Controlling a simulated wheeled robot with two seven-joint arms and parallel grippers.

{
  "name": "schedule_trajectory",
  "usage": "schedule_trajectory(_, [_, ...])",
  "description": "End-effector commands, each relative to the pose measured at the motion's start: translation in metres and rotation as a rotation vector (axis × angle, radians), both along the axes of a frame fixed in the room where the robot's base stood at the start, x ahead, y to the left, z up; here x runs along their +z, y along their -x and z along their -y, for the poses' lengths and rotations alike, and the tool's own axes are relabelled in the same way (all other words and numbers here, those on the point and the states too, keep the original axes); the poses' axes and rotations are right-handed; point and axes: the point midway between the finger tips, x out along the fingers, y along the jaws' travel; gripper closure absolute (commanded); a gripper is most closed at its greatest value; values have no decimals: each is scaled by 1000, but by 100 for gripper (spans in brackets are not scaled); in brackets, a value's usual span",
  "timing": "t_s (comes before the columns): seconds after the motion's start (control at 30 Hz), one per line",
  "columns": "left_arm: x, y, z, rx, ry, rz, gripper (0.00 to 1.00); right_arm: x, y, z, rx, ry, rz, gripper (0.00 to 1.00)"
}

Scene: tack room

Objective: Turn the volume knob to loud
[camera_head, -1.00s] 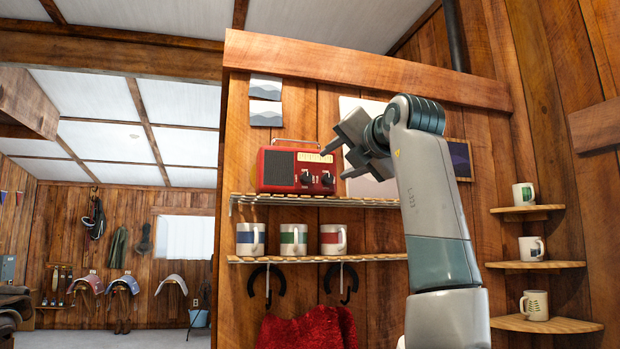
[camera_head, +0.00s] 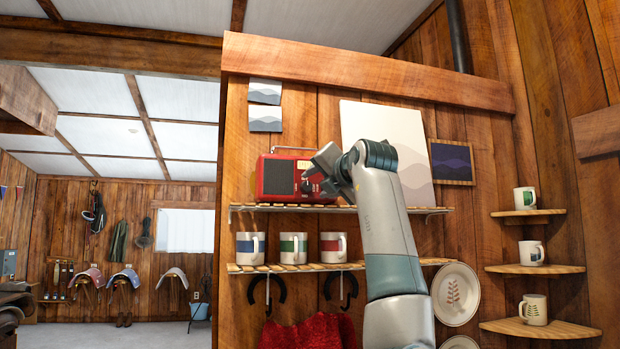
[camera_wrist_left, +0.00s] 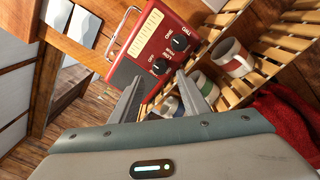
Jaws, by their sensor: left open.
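The red radio (camera_head: 285,178) stands on the upper slatted shelf, with a pale dial and a top handle. In the left wrist view the radio (camera_wrist_left: 150,45) is tilted and shows two black knobs. The nearer knob (camera_wrist_left: 160,67) lies just beyond and between my left fingertips; the farther knob (camera_wrist_left: 181,43) is clear of them. The lettering is too small to tell surely which is the volume knob. My left gripper (camera_head: 316,180) is open and empty at the radio's front right, partly hiding its knobs; contact cannot be told. My right gripper is not in view.
The upper shelf (camera_head: 400,210) runs under the radio. Several mugs, including a red-banded mug (camera_head: 333,246), stand on the lower shelf (camera_head: 240,268). A pale picture (camera_head: 400,135) is behind my arm. Corner shelves (camera_head: 530,267) with mugs are at right.

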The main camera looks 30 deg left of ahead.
Motion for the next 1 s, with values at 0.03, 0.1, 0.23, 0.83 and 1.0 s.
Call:
schedule_trajectory(0.03, [4, -6, -8, 1, 2, -4, 58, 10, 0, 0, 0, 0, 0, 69])
schedule_trajectory(0.1, [4, -12, -18, 1, 1, -2, 58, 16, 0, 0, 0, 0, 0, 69])
schedule_trajectory(0.23, [3, -24, -32, 1, -1, -2, 58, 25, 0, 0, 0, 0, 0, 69])
schedule_trajectory(0.83, [0, -36, -49, -1, 1, 0, 61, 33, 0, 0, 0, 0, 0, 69])
schedule_trajectory(1.0, [0, -36, -49, -1, 1, 0, 99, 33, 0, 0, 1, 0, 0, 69])
